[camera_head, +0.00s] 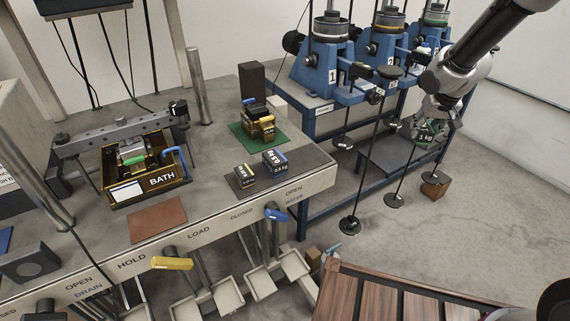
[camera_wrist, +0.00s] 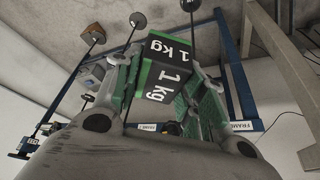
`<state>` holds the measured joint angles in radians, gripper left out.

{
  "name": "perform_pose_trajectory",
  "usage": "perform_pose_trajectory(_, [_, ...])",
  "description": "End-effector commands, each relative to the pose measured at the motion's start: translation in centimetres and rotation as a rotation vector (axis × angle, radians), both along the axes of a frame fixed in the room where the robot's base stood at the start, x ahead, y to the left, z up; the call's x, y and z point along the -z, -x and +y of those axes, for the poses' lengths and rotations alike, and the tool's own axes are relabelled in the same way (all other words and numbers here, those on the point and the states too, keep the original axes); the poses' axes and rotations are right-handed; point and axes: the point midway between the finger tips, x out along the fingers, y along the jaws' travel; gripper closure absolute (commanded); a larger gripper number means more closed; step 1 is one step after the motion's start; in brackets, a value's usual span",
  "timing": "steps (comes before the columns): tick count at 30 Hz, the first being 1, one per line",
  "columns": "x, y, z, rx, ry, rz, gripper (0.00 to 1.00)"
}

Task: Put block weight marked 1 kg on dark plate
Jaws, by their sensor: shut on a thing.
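My gripper (camera_head: 428,121) is at the right in the head view, beside the blue lever frames and away from the bench. It is shut on the block weight marked 1 kg (camera_head: 426,137), which is black with green trim. In the wrist view, the 1 kg block (camera_wrist: 172,80) sits between the two green-padded fingers, its white markings facing the camera. A dark plate (camera_head: 260,181) lies flat on the bench near its front edge. Two dark blocks stand on it, one with yellow trim (camera_head: 245,176) and one with blue trim (camera_head: 275,162).
A brown mat (camera_head: 157,219) and the BATH tray (camera_head: 112,194) are farther left. Blue lever frames (camera_head: 325,70) with hanging rods and discs stand between my gripper and the bench. Blue and yellow levers project from the bench front.

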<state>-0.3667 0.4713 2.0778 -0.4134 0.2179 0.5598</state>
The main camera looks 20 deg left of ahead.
Motion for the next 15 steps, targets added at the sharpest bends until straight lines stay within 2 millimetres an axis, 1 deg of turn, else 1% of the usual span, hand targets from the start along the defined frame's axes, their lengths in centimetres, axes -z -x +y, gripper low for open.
perform_pose_trajectory(1, [-1.1, 0.3, 2.6, -0.037, -0.004, -0.006, 1.0])
perform_pose_trajectory(2, [-1.6, 0.6, 4.0, -0.058, -0.005, -0.006, 1.0])
perform_pose_trajectory(3, [-2.3, 1.0, 5.8, -0.085, -0.006, -0.005, 1.0])
perform_pose_trajectory(5, [-3.4, 1.9, 8.5, -0.125, -0.008, -0.003, 1.0])
perform_pose_trajectory(6, [-4.2, 2.6, 10.3, -0.151, -0.009, -0.002, 1.0])
perform_pose_trajectory(8, [-5.3, 3.8, 12.9, -0.192, -0.011, 0.002, 1.0])
perform_pose_trajectory(9, [-6.2, 4.6, 14.7, -0.218, -0.013, 0.002, 1.0])
perform_pose_trajectory(11, [-7.4, 6.1, 17.1, -0.258, -0.015, 0.005, 1.0])
perform_pose_trajectory(12, [-8.2, 7.1, 18.7, -0.283, -0.016, 0.006, 1.0])
perform_pose_trajectory(14, [-9.5, 8.7, 21.0, -0.322, -0.018, 0.006, 1.0])
perform_pose_trajectory(15, [-10.3, 10.0, 22.4, -0.347, -0.018, 0.009, 1.0])
